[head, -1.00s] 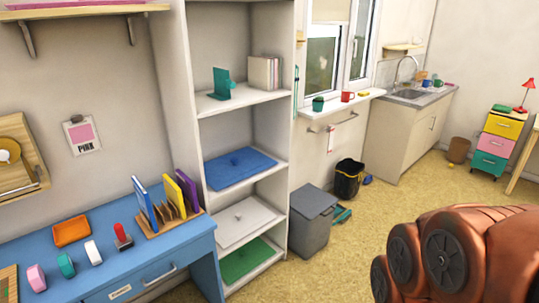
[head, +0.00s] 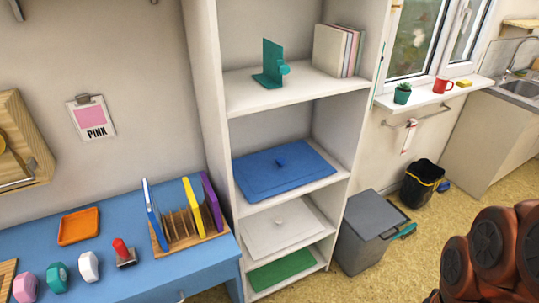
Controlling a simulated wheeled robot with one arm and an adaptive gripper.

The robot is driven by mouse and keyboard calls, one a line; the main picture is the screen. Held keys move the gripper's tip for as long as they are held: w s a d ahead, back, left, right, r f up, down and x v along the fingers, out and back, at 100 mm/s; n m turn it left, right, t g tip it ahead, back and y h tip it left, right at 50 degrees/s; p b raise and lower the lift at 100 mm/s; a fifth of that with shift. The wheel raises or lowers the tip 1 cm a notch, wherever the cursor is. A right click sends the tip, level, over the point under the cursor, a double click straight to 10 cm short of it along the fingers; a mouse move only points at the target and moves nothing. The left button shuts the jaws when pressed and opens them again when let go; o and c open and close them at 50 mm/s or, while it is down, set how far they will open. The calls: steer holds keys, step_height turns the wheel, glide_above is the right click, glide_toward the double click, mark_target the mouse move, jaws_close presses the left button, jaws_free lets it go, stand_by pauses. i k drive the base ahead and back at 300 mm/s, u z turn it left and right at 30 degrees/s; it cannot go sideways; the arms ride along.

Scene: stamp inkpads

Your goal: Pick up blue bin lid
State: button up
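The blue bin lid (head: 270,175) is a flat blue rectangle with a small raised knob in its middle. It lies flat on a middle shelf of the white shelf unit, in the head view. Orange-brown parts of my own arm show at the lower right, well apart from the lid. My gripper is not in view.
A white lid (head: 262,238) and a green lid (head: 281,270) lie on the shelves below. A green bookend (head: 271,70) and books (head: 338,50) stand above. A blue desk (head: 180,270) is at left, a grey bin (head: 365,240) at right. Open floor lies at the lower right.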

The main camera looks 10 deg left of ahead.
mark_target(272, 172)
steer(key=u, duration=0.75)
steer(key=i, duration=1.05)
steer(key=u, duration=0.75)
